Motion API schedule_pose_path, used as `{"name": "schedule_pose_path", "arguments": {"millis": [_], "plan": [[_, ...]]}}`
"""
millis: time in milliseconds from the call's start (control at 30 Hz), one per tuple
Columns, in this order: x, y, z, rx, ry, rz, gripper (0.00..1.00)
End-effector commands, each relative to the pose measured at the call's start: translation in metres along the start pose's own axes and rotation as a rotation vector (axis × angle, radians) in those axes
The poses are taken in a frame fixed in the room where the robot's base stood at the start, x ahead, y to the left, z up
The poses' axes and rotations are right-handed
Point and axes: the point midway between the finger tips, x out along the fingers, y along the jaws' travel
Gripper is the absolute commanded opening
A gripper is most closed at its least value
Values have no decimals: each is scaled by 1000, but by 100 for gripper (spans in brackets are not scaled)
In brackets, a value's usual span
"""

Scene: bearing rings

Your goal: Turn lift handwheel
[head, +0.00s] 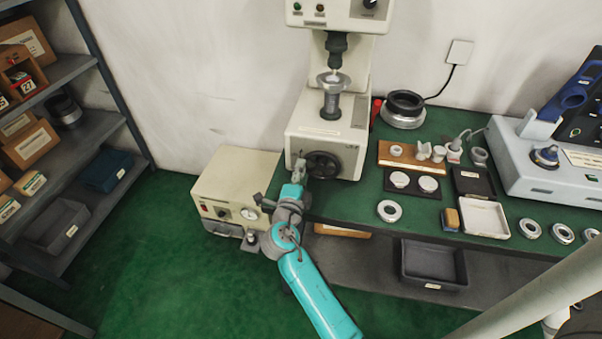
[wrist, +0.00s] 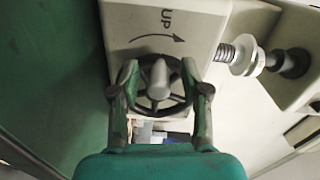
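The black spoked handwheel (head: 323,165) is on the front of the cream press-like machine (head: 318,125). In the wrist view the handwheel (wrist: 160,100) shows between my two fingers, with its pale hub near the middle. My gripper (head: 299,164) is open, with its fingers wide apart. In the head view it is just left of the handwheel. In the wrist view the fingers of my gripper (wrist: 160,69) overlap the wheel's left and right edges; I cannot tell whether they touch it. A panel above the wheel reads "UP" with a curved arrow (wrist: 155,38).
A threaded post with a silver disc (head: 333,82) stands above the machine's base. A cream box with a gauge (head: 235,185) is on the floor at left. The green bench (head: 350,205) holds rings and trays at right. A grey shelf (head: 110,120) is far left.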

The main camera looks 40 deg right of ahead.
Motion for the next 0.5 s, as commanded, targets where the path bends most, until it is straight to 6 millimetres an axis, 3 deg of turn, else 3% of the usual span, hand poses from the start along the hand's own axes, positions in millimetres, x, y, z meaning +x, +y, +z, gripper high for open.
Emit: {"name": "schedule_pose_path", "arguments": {"millis": [267,500], "plan": [[-8,1,1,-1,-3,0,46],[-49,1,2,-1,-6,0,46]]}}
